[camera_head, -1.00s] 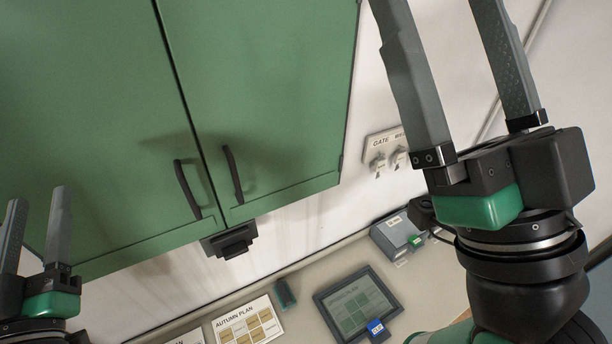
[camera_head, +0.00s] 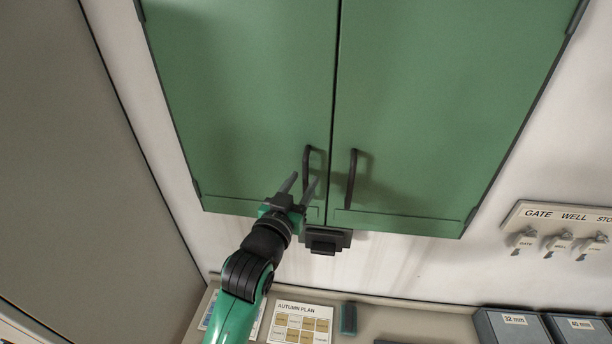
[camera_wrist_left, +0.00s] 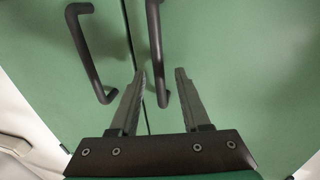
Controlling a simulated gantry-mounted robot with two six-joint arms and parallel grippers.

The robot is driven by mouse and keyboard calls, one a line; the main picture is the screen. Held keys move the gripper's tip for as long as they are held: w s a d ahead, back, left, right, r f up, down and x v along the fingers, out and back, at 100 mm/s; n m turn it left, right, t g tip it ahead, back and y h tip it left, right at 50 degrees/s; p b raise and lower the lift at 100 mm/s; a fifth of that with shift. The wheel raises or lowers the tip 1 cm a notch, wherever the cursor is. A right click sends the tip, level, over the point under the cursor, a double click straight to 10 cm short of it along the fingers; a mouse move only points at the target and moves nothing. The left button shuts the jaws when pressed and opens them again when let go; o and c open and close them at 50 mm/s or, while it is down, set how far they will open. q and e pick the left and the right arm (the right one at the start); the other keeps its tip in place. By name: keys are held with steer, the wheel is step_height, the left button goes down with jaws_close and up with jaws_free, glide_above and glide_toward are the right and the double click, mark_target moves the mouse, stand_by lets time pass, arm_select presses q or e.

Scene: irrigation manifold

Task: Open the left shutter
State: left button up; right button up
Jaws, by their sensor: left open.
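The green left shutter (camera_head: 235,95) and right shutter (camera_head: 430,95) are both closed, meeting at a narrow seam. The dark left handle (camera_head: 306,160) is left of the seam; the right handle (camera_head: 351,178) is right of it. My left gripper (camera_head: 302,181) is open and empty, fingers pointing up near the lower end of the left handle. In the left wrist view the left handle (camera_wrist_left: 88,50) lies left of both fingers, and the right handle (camera_wrist_left: 155,45) shows between the fingertips, seemingly beyond them. No contact is visible. My right gripper is out of view.
A black block (camera_head: 325,241) is mounted beneath the shutters at the seam. A key plate (camera_head: 560,216) hangs on the right wall. An Autumn Plan card (camera_head: 301,324) and grey bins (camera_head: 511,326) are on the counter below. A grey panel stands left.

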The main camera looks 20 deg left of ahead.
arm_select(q)
steer(key=shift+w, duration=1.25)
jaws_close()
stand_by(0.5)
